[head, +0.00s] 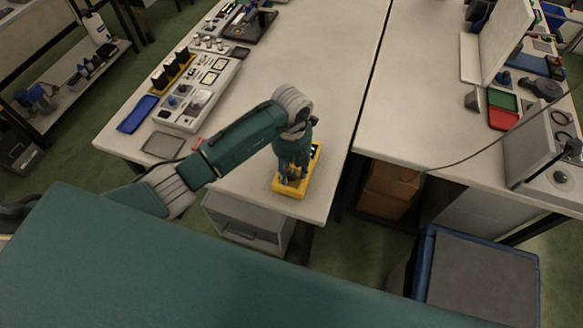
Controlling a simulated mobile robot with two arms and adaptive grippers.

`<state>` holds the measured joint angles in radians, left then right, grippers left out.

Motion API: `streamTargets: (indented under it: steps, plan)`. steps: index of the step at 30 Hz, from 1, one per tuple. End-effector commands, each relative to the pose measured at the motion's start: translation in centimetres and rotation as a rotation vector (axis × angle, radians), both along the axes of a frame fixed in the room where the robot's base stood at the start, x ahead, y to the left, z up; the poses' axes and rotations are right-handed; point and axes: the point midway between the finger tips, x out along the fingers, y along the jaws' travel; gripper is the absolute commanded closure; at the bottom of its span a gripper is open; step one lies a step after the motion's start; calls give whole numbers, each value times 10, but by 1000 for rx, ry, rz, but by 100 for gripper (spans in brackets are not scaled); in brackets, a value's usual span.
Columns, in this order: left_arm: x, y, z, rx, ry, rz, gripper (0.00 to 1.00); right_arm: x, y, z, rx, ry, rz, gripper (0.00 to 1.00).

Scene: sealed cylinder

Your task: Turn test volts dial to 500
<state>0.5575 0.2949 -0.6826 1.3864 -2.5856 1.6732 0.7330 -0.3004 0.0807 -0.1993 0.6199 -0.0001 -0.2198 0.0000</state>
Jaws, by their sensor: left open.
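A yellow tester case (292,189) sits on the light table near its front right corner. My left gripper (292,175) points down over the middle of the case, with its fingers apart. It hides most of the face of the case, so the test volts dial and its setting cannot be made out. I cannot tell whether the fingers touch the dial. My right gripper is not in the picture.
A grey panel (185,112) with instruments, a blue tray (138,113) and a grey tray (162,145) lie at the table's left. The tabletop (335,85) behind the case is clear. A narrow gap separates the right table (415,120).

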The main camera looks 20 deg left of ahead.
Motion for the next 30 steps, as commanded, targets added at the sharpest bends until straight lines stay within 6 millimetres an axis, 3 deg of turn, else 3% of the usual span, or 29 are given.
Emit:
streamTargets:
  steps: [11,17,30]
  plan:
    - [0,0,-7,0,-1,-1,60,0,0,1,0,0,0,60]
    - [0,0,-6,-1,-1,-1,100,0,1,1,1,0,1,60]
    - [1,1,-8,1,-2,-75,100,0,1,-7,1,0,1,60]
